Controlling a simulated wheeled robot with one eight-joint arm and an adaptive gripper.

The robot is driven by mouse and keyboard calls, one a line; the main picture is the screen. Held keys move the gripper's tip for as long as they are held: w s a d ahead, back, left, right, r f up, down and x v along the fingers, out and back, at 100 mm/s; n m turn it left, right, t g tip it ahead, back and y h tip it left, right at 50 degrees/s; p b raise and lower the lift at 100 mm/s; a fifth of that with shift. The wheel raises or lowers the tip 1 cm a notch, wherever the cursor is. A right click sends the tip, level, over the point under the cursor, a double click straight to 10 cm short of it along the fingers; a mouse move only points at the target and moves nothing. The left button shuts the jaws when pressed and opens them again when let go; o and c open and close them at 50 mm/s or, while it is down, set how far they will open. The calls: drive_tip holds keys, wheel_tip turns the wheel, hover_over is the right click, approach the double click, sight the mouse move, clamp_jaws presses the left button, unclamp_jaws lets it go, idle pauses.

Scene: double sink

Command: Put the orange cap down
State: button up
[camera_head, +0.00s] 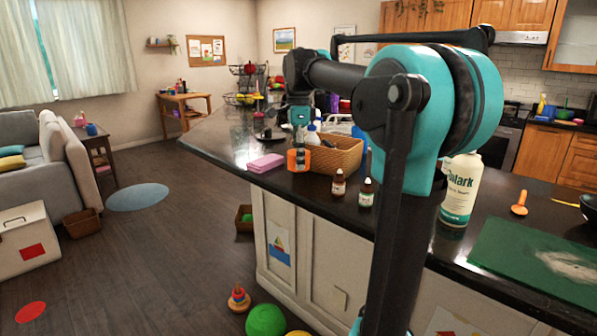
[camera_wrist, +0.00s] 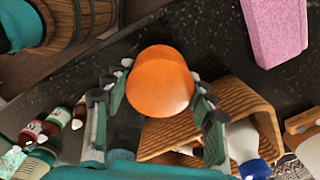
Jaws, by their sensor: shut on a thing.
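The orange cap (camera_head: 298,160) is round and smooth on top in the wrist view (camera_wrist: 160,80). My gripper (camera_head: 299,148) is shut on it, with one finger on each side of the cap, as the wrist view (camera_wrist: 160,92) shows. The cap is over the dark counter (camera_head: 225,145), between the pink block and the wicker basket. I cannot tell whether its underside touches the counter or is slightly above it.
The pink block (camera_head: 265,162) lies left of the cap. The wicker basket (camera_head: 337,156), with bottles in it, stands close at the right. Two small dropper bottles (camera_head: 338,184) (camera_head: 367,193) stand nearer the front edge. Bare counter shows left of the block.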

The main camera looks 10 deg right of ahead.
sight(299, 182)
drive_tip(key=shift+f, duration=2.2)
drive_tip(key=o, duration=0.8)
drive_tip(key=shift+f, duration=0.1)
wheel_tip(299, 182, up, 12)
drive_tip(key=shift+r, duration=0.15)
drive_tip(key=shift+s, duration=0.1)
